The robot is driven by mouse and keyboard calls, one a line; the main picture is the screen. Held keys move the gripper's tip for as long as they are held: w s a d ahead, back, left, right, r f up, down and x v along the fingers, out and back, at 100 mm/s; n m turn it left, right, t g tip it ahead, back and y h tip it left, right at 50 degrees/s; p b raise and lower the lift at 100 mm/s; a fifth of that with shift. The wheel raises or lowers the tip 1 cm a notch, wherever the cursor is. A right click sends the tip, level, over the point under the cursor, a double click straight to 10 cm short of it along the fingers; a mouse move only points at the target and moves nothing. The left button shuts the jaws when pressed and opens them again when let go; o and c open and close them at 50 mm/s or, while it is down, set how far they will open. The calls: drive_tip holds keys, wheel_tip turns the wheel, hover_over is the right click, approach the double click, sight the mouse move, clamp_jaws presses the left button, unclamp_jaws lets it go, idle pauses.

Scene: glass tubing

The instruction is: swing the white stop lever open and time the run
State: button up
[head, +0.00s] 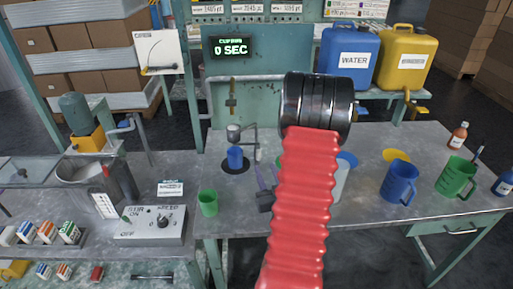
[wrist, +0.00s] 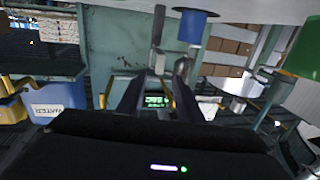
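A flow-cup stand (head: 254,133) with a dark metal cup (head: 233,131) stands on the bench. A blue beaker (head: 235,156) sits below that cup on a black disc; in the wrist view it appears upside down (wrist: 193,27). A small pale upright piece (head: 258,155) hangs by the stand and looks like the stop lever; I cannot be sure. My gripper (head: 266,172) is just right of it, partly hidden by my red arm. In the wrist view its two fingers (wrist: 158,90) are apart with nothing clearly between them. The timer display (head: 232,47) reads 0 SEC.
A green beaker (head: 208,203) stands left of my gripper. A control box (head: 154,224) is further left. A blue jug (head: 399,182) and a green jug (head: 456,177) stand at right. Water (head: 348,58) and yellow (head: 405,58) canisters are behind.

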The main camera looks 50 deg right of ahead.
drive_tip(key=shift+w+d, duration=0.1)
drive_tip(key=x, duration=1.3)
drive_tip(key=shift+w+d, duration=0.2)
drive_tip(key=shift+c, duration=0.2)
clamp_jaws()
